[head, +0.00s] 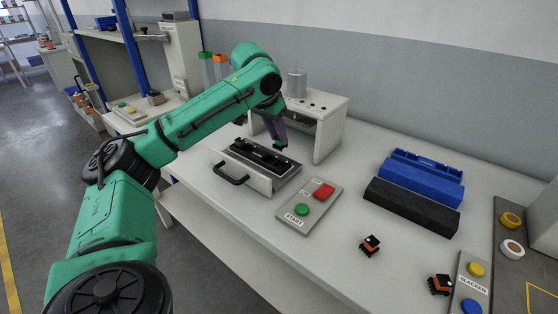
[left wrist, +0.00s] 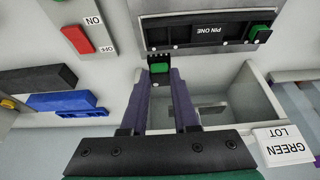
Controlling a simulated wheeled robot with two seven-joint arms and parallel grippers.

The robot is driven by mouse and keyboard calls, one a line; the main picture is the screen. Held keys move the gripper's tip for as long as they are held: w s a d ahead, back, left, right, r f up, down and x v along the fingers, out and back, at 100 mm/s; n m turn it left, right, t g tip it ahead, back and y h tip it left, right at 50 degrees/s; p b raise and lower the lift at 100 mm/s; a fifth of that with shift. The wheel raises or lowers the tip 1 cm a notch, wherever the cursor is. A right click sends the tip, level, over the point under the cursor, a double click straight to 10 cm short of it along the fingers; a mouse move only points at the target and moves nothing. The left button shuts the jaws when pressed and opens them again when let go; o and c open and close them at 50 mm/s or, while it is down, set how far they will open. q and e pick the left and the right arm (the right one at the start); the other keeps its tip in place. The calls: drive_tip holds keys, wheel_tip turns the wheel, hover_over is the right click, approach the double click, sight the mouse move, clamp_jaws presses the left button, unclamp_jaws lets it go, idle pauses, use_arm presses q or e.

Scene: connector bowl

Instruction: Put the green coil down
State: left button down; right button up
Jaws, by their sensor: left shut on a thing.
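My left gripper (head: 277,138) is shut on a green coil (head: 282,146) at the right end of the black fixture (head: 262,158). In the left wrist view the same coil (left wrist: 160,68), with its black body, sits between the purple-grey fingertips (left wrist: 166,72), by the edge of the fixture strip marked PIN ONE (left wrist: 207,31). I cannot tell whether it touches the fixture. Another green coil (left wrist: 258,33) sits at the other end of the strip; it also shows in the head view (head: 240,143). My right gripper is not in view.
A start panel (head: 310,208) with green and red buttons lies right of the fixture. A blue tray (head: 422,180), a black block (head: 411,206) and two orange-black parts (head: 370,245) lie further right. A bin labelled GREEN LOT (left wrist: 285,145) shows in the wrist view. Bare table lies between.

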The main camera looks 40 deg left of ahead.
use_arm(q)
wheel_tip(320, 180, down, 6)
drive_tip(key=shift+f, duration=0.25)
drive_tip(key=shift+s+d+f, duration=0.2)
drive_tip(key=shift+f, duration=0.05)
drive_tip(key=c, duration=0.7)
unclamp_jaws()
drive_tip(key=shift+f, duration=0.15)
drive_tip(key=shift+o, duration=0.2)
drive_tip(key=shift+w+a+f, duration=0.1)
drive_tip(key=shift+w+a, duration=0.1)
drive_tip(key=shift+w, duration=0.15)
drive_tip(key=v, duration=1.2)
drive_tip(key=shift+r, duration=0.25)
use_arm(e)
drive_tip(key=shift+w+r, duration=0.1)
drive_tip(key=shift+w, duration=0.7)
use_arm(q)
drive_tip(key=shift+s, duration=0.1)
